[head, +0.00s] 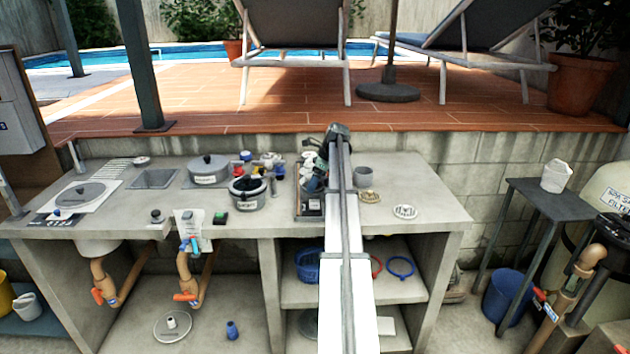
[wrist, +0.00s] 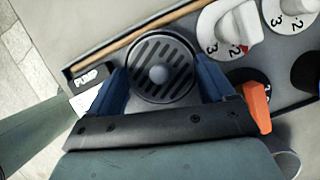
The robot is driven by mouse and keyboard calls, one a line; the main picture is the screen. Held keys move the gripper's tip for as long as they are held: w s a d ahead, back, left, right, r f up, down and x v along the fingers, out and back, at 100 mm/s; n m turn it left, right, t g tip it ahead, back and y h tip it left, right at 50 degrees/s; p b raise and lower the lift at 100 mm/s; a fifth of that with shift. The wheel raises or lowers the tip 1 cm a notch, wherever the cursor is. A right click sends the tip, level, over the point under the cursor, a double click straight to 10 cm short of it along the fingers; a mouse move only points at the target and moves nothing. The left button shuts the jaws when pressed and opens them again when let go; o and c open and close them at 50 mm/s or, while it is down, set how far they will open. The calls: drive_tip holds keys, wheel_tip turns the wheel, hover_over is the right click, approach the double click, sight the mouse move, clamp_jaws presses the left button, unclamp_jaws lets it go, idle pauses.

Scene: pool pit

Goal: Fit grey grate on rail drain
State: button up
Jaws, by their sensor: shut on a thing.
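In the head view my arm covers most of the gripper and the grate, above the dark tray (head: 308,208) right of the counter's middle. I cannot tell for sure which fitting is the rail drain; a slotted strip (head: 118,167) lies at the counter's back left.
Numbered white knobs (wrist: 228,30) and a PUMP tag (wrist: 88,80) lie close to the fingers. A beige grate (head: 370,196) and a white grate (head: 404,212) lie right of my arm. Pots (head: 209,168) and a grey lid (head: 82,194) occupy the left.

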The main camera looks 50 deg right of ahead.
drive_tip(key=shift+f, duration=0.25)
drive_tip(key=o, duration=0.7)
drive_tip(key=shift+s, duration=0.1)
drive_tip(key=shift+a, duration=0.1)
drive_tip(key=shift+f, duration=0.1)
drive_tip(key=shift+r, duration=2.7)
drive_tip(key=shift+r, duration=0.15)
drive_tip(key=shift+r, duration=1.85)
